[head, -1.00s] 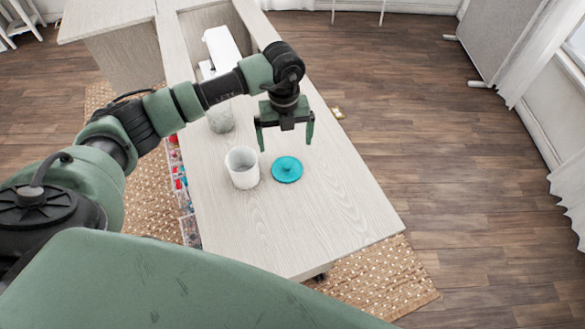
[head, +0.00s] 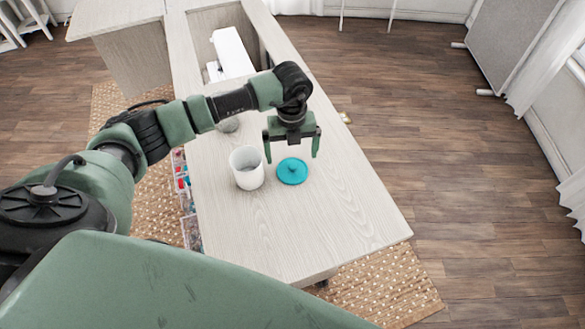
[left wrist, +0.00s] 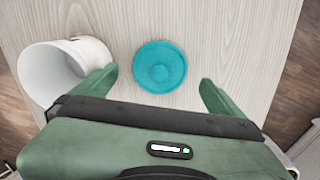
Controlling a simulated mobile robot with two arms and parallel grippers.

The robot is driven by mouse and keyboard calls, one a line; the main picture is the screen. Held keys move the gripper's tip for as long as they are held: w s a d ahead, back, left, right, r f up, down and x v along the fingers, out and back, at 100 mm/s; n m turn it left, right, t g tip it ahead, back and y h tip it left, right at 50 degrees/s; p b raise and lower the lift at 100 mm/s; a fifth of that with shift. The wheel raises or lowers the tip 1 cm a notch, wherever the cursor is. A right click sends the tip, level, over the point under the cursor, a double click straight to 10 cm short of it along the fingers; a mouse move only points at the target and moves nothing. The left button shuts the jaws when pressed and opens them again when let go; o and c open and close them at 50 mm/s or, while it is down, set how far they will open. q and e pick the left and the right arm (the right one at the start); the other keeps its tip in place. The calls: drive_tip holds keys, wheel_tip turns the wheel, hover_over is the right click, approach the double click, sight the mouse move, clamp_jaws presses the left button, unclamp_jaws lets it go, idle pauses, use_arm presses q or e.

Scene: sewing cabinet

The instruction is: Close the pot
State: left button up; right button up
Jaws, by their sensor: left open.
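A white pot (head: 246,168) stands upright and open on the pale wooden cabinet top. It also shows at the left in the left wrist view (left wrist: 62,72). The round teal lid (head: 292,171) lies flat on the surface just right of the pot, with a small knob on it. In the left wrist view the lid (left wrist: 160,67) is between and ahead of the two fingertips. My left gripper (head: 292,155) is open and empty, pointing down above the lid. Its left finger is near the pot's right side. My right gripper is not in view.
The wooden cabinet top (head: 330,225) is clear in front of the pot and lid. A white sewing machine (head: 232,55) is at the back. Trays of coloured items (head: 188,205) hang along the left edge. A wooden floor (head: 450,150) lies to the right.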

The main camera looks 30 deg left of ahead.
sight(292, 164)
use_arm(q)
drive_tip(key=shift+s+f, duration=0.1)
drive_tip(key=shift+f, duration=0.2)
wheel_tip(292, 164, down, 4)
drive_tip(key=shift+f+p, duration=0.25)
drive_tip(key=shift+p, duration=0.55)
drive_tip(key=c, duration=1.2)
